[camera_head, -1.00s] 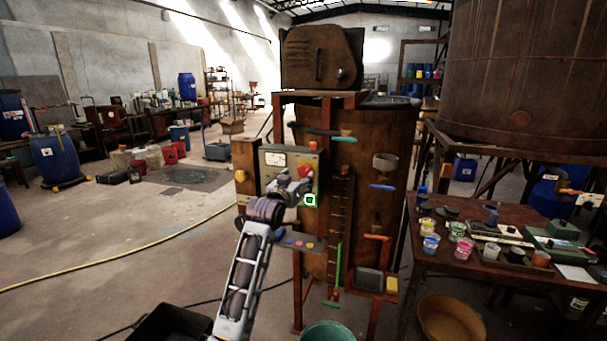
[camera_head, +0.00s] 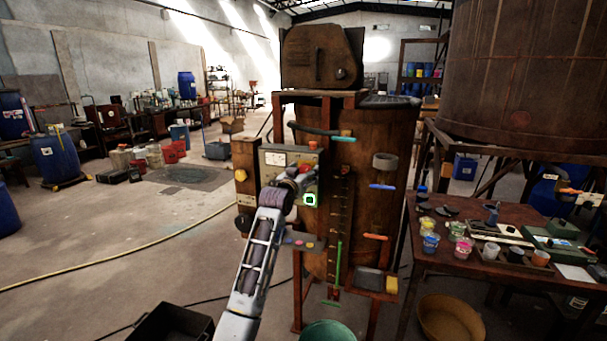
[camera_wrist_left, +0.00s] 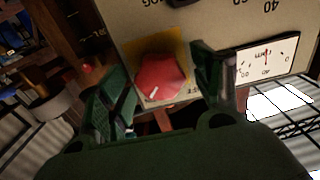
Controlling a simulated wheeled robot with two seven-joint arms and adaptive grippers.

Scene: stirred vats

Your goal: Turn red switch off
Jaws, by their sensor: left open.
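The red switch is a faceted red knob (camera_wrist_left: 160,78) with a white mark, on a yellow plate on the control panel. In the left wrist view it sits between the two fingers of my left gripper (camera_wrist_left: 163,92). The green fingers are spread apart, one on each side of the knob. Contact with it cannot be told. In the head view my left gripper (camera_head: 303,182) is in front of the grey panel (camera_head: 300,157) and largely covers the knob. My right gripper is not in view.
A white gauge (camera_wrist_left: 266,58) is beside the knob on the panel. A small shelf with coloured buttons (camera_head: 300,243) juts out below. A rusty vat (camera_head: 358,140) stands behind, and a table with several pots (camera_head: 480,212) stands to the right.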

